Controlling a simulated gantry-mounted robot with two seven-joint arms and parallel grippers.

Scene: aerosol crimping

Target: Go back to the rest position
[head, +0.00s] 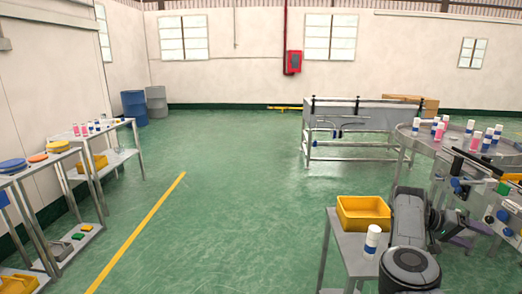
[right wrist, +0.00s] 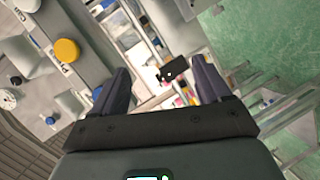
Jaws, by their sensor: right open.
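My right arm (head: 408,225) rises at the lower right of the head view, beside the small side table (head: 349,250). In the right wrist view my right gripper (right wrist: 163,88) is open, its two dark fingers wide apart with nothing held between them. Machine parts show beyond the fingers, apart from them. A white can with a blue band (head: 371,241) stands upright on the side table, close to the left of my arm. My left gripper is in neither view.
A yellow bin (head: 362,213) sits on the side table. The crimping machine (head: 485,185) and a round table (head: 408,130) with several white and pink cans stand at the right. Shelved benches (head: 100,140) line the left. The green floor (head: 230,190) between is clear.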

